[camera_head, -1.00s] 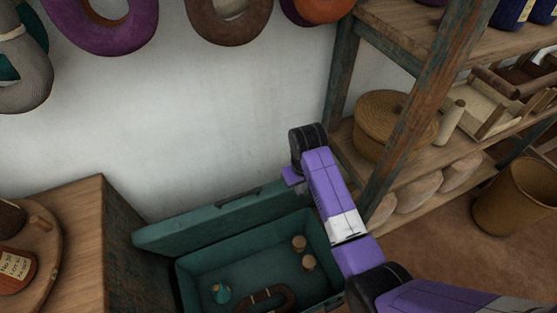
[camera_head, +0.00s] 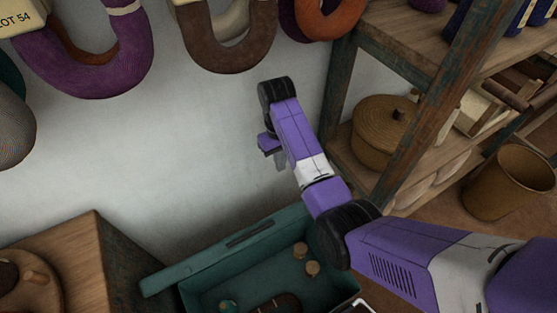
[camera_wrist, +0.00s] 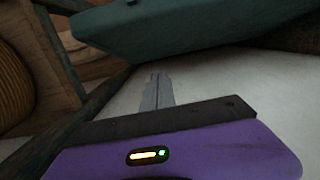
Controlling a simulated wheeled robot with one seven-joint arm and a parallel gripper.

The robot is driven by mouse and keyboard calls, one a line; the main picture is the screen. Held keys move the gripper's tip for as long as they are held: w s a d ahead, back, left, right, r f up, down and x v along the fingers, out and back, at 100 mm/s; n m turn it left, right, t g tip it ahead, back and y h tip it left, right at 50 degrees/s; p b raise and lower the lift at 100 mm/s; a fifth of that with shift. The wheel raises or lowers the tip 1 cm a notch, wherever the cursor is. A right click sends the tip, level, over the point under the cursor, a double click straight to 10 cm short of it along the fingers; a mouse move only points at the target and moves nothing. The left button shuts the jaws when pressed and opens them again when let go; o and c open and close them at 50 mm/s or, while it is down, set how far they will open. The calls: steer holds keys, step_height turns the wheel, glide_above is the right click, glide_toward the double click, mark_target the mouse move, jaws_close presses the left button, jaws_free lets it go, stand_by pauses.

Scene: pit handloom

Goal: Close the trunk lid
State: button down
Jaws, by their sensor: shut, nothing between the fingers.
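The teal trunk (camera_head: 342,284) stands open at the bottom of the head view, against the white wall. Its lid (camera_head: 222,258) is raised on the wall side. Inside lie two wooden spools (camera_head: 306,260), a small teal item (camera_head: 228,306) and a brown curved item (camera_head: 277,303). My gripper (camera_head: 280,162) is above the trunk, near the wall, apart from the lid. Its fingers are together with nothing between them. In the wrist view the grey fingers (camera_wrist: 157,90) point toward a teal panel (camera_wrist: 190,27), which looks like the lid.
A wooden shelf with a round lidded basket (camera_head: 383,130) stands at the right, close to my arm. A brown bin (camera_head: 508,182) is on the floor beyond. A wooden cabinet (camera_head: 75,253) stands left of the trunk. Yarn hanks (camera_head: 105,55) hang on the wall above.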

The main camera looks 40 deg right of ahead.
step_height(320, 180, down, 7)
steer(key=shift+s, duration=0.3)
steer(key=shift+f, duration=0.1)
